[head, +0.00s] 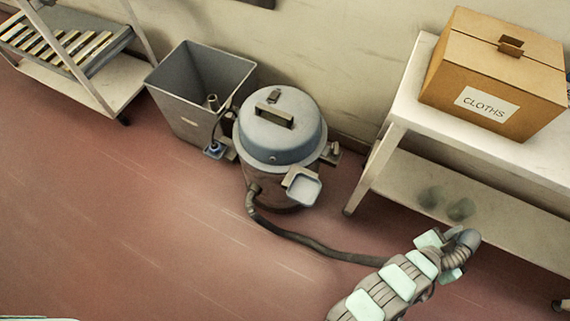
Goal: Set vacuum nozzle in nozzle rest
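The vacuum (282,135) is a round canister with a blue-grey lid, standing on the floor against the wall. A dark hose (310,243) leaves its lower left side and runs along the floor to the right, passing behind my arm. My gripper (445,257), with pale teal pads, is at the lower right, closed around a ribbed grey piece with a curved end, which looks like the vacuum nozzle (467,240). Its tip is partly hidden. A bracket with a pale blue, shallow square tray on the vacuum's front right looks like the nozzle rest (304,188); it is empty.
A grey bin (200,85) stands left of the vacuum, with a small blue fitting (214,150) before it. A white bench (395,115) at right carries a cardboard box marked CLOTHS (497,70). A rack (95,85) stands upper left. The floor at left is clear.

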